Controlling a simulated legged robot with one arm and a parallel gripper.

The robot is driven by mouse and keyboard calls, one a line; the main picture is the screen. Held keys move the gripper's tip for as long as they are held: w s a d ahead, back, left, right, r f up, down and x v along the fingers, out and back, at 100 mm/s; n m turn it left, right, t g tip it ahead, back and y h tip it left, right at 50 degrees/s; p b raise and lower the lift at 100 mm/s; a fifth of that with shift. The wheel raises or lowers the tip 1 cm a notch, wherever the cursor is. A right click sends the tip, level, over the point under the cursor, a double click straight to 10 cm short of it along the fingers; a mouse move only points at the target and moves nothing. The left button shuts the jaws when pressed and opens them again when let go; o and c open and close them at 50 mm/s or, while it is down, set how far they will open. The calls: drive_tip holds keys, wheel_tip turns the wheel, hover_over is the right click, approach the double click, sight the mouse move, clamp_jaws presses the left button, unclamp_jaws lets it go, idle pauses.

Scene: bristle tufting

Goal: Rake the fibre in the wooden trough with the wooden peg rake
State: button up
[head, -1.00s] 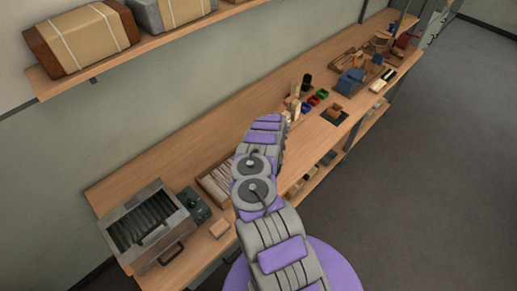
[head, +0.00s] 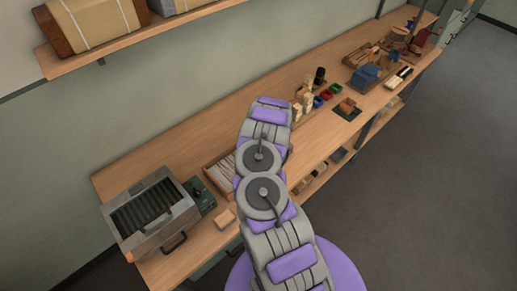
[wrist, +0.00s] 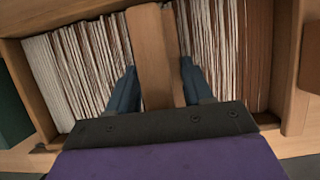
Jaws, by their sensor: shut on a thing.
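The wooden trough (wrist: 292,62) lies under my gripper in the wrist view, filled with lengthwise white and brown fibre (wrist: 215,45). In the head view the trough (head: 212,178) shows only in part, because my arm hides its right side. My gripper (wrist: 158,84) is over the near middle of the trough. Its two dark blue fingers are shut on the wooden peg rake (wrist: 153,48), a plain wooden bar running away from me over the fibre. The rake's pegs are hidden, so I cannot tell whether they touch the fibre. The gripper is hidden in the head view.
A metal box with dark rollers (head: 150,212) stands left of the trough, with a green device (head: 199,194) between them. A small wooden block (head: 224,218) lies near the front edge. Coloured bins (head: 321,97) and a blue object (head: 368,76) stand farther along the bench.

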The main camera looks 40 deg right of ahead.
drive_tip(key=a+b, duration=0.4)
drive_tip(key=a, duration=0.4)
drive_tip(key=a+b, duration=0.4)
drive_tip(key=a, duration=0.4)
drive_tip(key=shift+s+a+f, duration=0.1)
drive_tip(key=shift+s+a, duration=0.1)
drive_tip(key=shift+a, duration=0.1)
drive_tip(key=shift+s+a, duration=0.1)
drive_tip(key=shift+a, duration=0.35)
drive_tip(key=shift+a, duration=0.25)
wheel_tip(320, 180, up, 9)
drive_tip(key=p, duration=0.8)
